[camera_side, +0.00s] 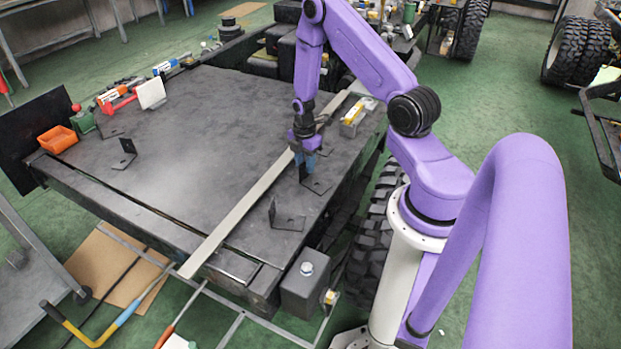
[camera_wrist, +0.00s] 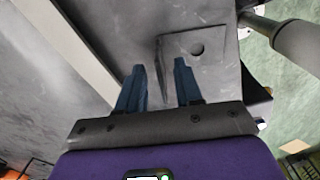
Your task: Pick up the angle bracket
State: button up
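A dark angle bracket (camera_side: 317,184) rests on the table's right side, under my gripper (camera_side: 307,160). In the wrist view the same angle bracket (camera_wrist: 203,52) shows its flat plate with a round hole to the right, and its upright flange edge-on ahead of and between the fingertips. My gripper (camera_wrist: 160,72) has two blue fingers spread apart, with clear space on both sides of the flange. From the side the fingers hang just over the bracket and partly hide its flange. I cannot tell how deep they reach.
A long pale metal bar (camera_side: 240,210) lies across the table, left of my gripper. A small grey box (camera_side: 354,121) stands behind my gripper. The table's middle (camera_side: 210,130) is clear.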

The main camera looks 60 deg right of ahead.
aim_at(305, 178)
jog(key=shift+a+f, duration=0.1)
jog(key=shift+f, duration=1.55)
jog(key=shift+c, duration=0.3)
grip_shut()
jog(key=shift+r, duration=0.1)
